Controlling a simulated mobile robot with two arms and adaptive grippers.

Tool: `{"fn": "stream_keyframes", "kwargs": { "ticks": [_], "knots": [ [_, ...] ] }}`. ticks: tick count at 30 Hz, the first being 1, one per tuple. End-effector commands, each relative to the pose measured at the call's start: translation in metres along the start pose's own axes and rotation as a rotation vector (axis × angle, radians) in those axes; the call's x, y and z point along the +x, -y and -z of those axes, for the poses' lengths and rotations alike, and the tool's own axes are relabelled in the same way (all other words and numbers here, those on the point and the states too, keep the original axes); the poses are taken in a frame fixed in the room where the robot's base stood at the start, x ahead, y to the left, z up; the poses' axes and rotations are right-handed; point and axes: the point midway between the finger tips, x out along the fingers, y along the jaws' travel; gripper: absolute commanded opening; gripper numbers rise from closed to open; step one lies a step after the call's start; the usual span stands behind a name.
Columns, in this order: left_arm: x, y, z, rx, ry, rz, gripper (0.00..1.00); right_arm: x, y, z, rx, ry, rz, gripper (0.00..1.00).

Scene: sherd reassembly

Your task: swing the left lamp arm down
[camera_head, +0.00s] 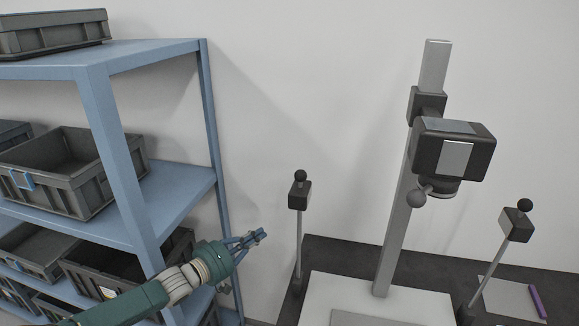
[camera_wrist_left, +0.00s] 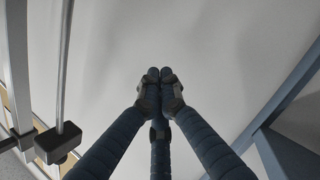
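The left lamp arm is a thin grey rod (camera_head: 299,245) standing upright at the left of the copy stand, with a dark box-shaped lamp head (camera_head: 299,196) and a black ball knob (camera_head: 300,175) on top. Its dark head also shows at the lower left of the left wrist view (camera_wrist_left: 57,143). My left gripper (camera_head: 260,236) is left of the rod, below the level of the lamp head and apart from it. In the left wrist view its blue fingers (camera_wrist_left: 160,76) are drawn together at the tips with nothing seen between them. My right gripper is out of view.
A blue shelf (camera_head: 185,200) with several grey crates (camera_head: 60,170) stands close at the left. The stand's column (camera_head: 397,220) carries a camera (camera_head: 453,150). The right lamp arm (camera_head: 487,270) leans right.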

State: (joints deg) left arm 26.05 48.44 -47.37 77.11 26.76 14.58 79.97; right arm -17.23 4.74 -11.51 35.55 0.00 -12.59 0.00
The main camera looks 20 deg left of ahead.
Motion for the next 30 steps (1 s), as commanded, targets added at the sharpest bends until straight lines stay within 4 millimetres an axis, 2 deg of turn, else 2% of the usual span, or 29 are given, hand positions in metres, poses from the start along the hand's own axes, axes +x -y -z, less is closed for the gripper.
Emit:
{"fn": "stream_keyframes", "kwargs": {
  "ticks": [1, 3, 6, 10, 12, 15, 26, 30],
  "knots": [
    [-0.002, -0.039, 0.026, -0.048, 0.003, -0.064, 0.00, -0.006, 0.000, 0.001, 0.000, 0.000, 0.000, 0.40],
    [-0.008, -0.082, 0.048, -0.142, 0.021, -0.139, 0.00, -0.010, 0.000, 0.001, 0.001, 0.000, 0.000, 0.40],
    [-0.021, -0.135, 0.073, -0.276, 0.058, -0.227, 0.00, -0.015, 0.000, 0.002, 0.001, -0.001, 0.000, 0.40],
    [-0.040, -0.180, 0.090, -0.417, 0.107, -0.297, 0.00, -0.019, 0.000, 0.003, 0.002, -0.001, 0.001, 0.40],
    [-0.047, -0.194, 0.096, -0.468, 0.125, -0.317, 0.00, -0.020, 0.001, 0.003, 0.002, -0.001, 0.001, 0.40],
    [-0.052, -0.205, 0.099, -0.510, 0.140, -0.333, 0.00, -0.021, 0.002, 0.003, 0.003, -0.001, 0.003, 0.40],
    [-0.053, -0.207, 0.100, -0.522, 0.143, -0.337, 0.00, -0.021, 0.004, 0.004, 0.004, -0.001, 0.005, 0.40],
    [-0.046, -0.211, 0.100, -0.522, 0.143, -0.339, 0.00, -0.025, 0.004, 0.004, 0.004, -0.001, 0.004, 0.40]
  ]
}}
